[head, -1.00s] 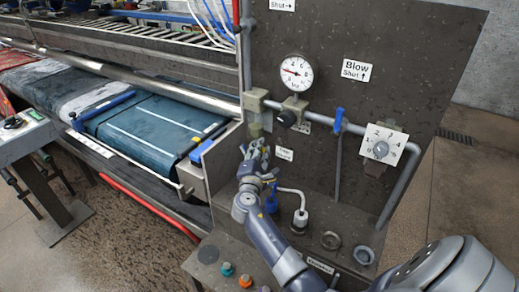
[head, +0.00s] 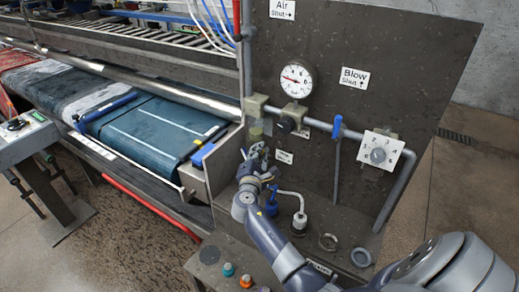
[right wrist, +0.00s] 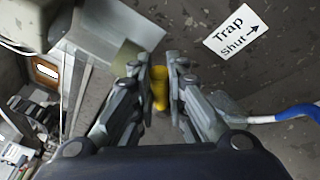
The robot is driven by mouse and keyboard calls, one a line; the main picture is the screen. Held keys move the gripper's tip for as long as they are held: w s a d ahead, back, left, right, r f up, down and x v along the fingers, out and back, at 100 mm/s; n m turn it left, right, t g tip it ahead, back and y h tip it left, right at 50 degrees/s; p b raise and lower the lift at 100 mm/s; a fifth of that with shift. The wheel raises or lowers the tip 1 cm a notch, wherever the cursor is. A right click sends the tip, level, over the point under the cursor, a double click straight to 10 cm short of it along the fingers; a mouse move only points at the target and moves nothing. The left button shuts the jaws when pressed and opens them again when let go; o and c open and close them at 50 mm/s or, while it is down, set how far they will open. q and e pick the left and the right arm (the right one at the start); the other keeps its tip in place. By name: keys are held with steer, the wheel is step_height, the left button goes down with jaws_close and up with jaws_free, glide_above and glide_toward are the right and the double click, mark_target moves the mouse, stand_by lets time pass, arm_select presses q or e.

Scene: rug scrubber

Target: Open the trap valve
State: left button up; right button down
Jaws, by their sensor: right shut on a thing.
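The trap valve shows in the right wrist view as a small yellow handle (right wrist: 159,88) between my fingers. My right gripper (right wrist: 160,82) is shut on it, with a finger on each side. In the head view my right gripper (head: 257,156) is just below the regulator body with the clear bowl (head: 256,127), left of the small trap label (head: 284,157). There the fingers hide the yellow handle. The trap label (right wrist: 236,31) reads "Trap Shut" with an arrow pointing right in the wrist view. My left gripper is not in view.
A pressure gauge (head: 295,80), a blue valve handle (head: 337,127) and a numbered dial (head: 380,151) are on the panel (head: 400,60). The carpet conveyor (head: 150,130) is at left.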

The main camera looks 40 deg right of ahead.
steer(key=c, duration=1.9)
jaws_free()
steer(key=v, duration=1.2)
